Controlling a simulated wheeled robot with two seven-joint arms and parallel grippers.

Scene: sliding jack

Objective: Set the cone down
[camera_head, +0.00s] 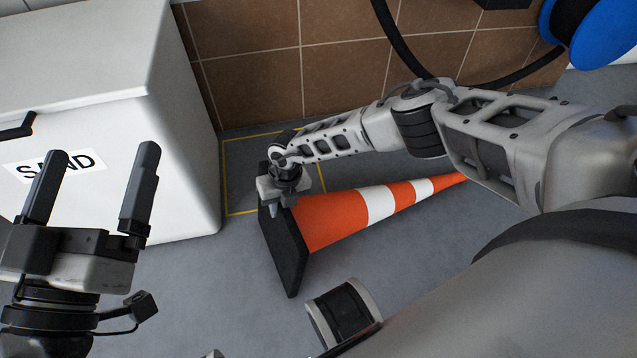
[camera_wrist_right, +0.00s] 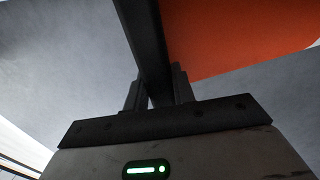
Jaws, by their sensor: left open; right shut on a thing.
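The orange cone (camera_head: 335,219) with white bands lies on its side in the head view, tip pointing right and its black square base (camera_head: 283,255) standing on edge at the left. My right gripper (camera_head: 272,207) is shut on the edge of the base, near its upper end. In the right wrist view the dark base edge (camera_wrist_right: 146,45) runs down between the fingers (camera_wrist_right: 158,92), with the orange body beside it. I cannot tell whether the cone touches the floor. My left gripper (camera_head: 95,190) is open and empty at the lower left, in front of the sand bin.
A white bin marked SAND (camera_head: 110,110) stands at the left. A yellow outlined square (camera_head: 240,185) is on the grey floor between the bin and the cone, against the brown tiled wall (camera_head: 250,60). A black hose and blue reel (camera_head: 610,35) are at upper right. Floor below the cone is clear.

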